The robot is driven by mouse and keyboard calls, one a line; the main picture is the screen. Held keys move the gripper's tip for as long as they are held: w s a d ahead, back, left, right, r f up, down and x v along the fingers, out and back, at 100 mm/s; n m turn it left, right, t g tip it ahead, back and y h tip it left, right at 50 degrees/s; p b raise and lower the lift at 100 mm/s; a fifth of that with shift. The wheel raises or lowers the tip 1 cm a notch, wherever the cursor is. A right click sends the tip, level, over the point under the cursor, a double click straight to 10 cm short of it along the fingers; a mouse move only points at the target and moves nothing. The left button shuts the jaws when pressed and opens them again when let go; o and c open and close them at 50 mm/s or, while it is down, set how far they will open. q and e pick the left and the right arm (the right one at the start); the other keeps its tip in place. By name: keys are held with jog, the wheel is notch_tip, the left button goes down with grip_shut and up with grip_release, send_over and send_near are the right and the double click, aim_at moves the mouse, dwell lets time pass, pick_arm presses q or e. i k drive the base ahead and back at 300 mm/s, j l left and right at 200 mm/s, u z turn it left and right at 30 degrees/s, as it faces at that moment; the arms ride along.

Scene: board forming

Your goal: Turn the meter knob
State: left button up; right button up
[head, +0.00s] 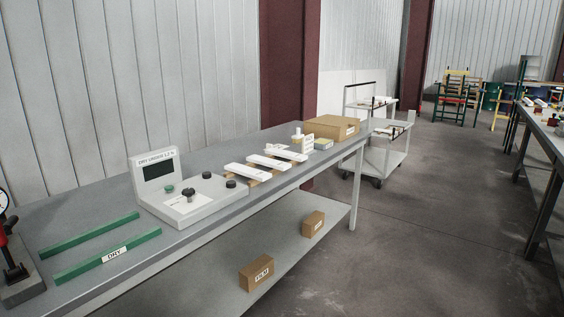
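The meter (192,206) is a light grey console with an upright panel and a dark screen (158,170). It stands on the grey workbench (75,216) in the left half of the head view. A larger dark knob (188,195) sits on a white dial plate on its sloped top. Two smaller black knobs or buttons (231,183) and a green button (169,189) are also on the console. The knob's pointer setting is too small to read. Neither of my grippers shows in the head view.
Two green rails (105,255), one labelled DRY, lie left of the meter. A gauge stand (14,262) is at the far left. White bars (249,171) and a cardboard box (331,128) lie right of it.

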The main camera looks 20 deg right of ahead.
aim_at(188, 192)
jog(key=i+l, duration=1.5)
jog(key=l, duration=0.25)
jog(key=i+l, duration=0.75)
jog(key=l, duration=0.1)
